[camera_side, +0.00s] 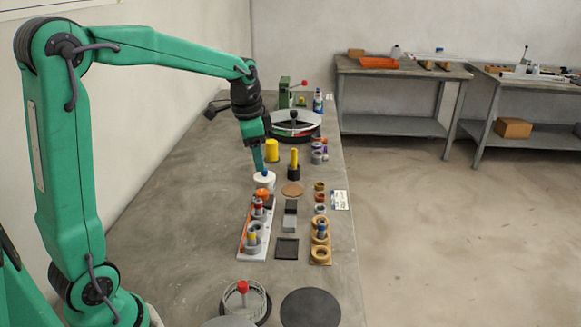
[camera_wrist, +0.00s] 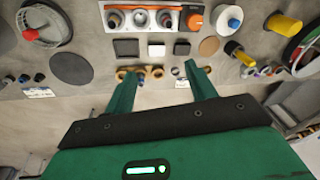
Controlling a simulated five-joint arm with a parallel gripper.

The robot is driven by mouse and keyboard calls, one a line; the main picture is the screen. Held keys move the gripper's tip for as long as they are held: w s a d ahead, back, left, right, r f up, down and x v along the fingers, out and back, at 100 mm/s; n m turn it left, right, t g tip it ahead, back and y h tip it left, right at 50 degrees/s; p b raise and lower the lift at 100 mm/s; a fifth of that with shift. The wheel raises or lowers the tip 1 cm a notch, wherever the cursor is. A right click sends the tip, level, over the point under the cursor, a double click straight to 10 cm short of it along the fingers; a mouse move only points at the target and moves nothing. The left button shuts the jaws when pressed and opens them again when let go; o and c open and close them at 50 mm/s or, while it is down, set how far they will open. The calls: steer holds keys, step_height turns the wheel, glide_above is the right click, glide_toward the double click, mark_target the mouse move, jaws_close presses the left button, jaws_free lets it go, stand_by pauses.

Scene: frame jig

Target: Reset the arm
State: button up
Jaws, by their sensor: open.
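My gripper (camera_side: 259,168) is raised above the grey bench at the end of my extended green arm. In the wrist view its two green fingers (camera_wrist: 161,74) stand wide apart, with nothing held between them. In the side view the fingertips overlap a white round piece with a blue knob (camera_side: 264,181). The wrist view shows that piece (camera_wrist: 226,20) off to the right of the fingers, so they are not around it. A white jig plate with orange parts (camera_side: 243,238) holds several grey cups; it lies at the top of the wrist view (camera_wrist: 155,7).
Yellow cylinders (camera_side: 272,150), a round tray (camera_side: 296,122), small rings (camera_side: 320,197), dark square pads (camera_side: 287,248), a red-knobbed round fixture (camera_side: 243,300) and a black disc (camera_side: 311,307) stand on the bench. The bench's left side is clear. Two other tables (camera_side: 390,125) stand behind.

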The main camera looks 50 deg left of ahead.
steer(key=s+d+r+n+t, duration=0.1)
steer(key=s+d+n, duration=0.2)
steer(key=s, duration=0.6)
steer(key=s+d+r+n+t, duration=0.1)
steer(key=s+d+n+t, duration=0.1)
steer(key=s+d, duration=0.5)
steer(key=s+n, duration=0.1)
steer(key=s, duration=0.2)
steer(key=shift+s+d+r+t, duration=0.15)
steer(key=shift+s+r+t, duration=0.05)
steer(key=shift+s+t, duration=0.1)
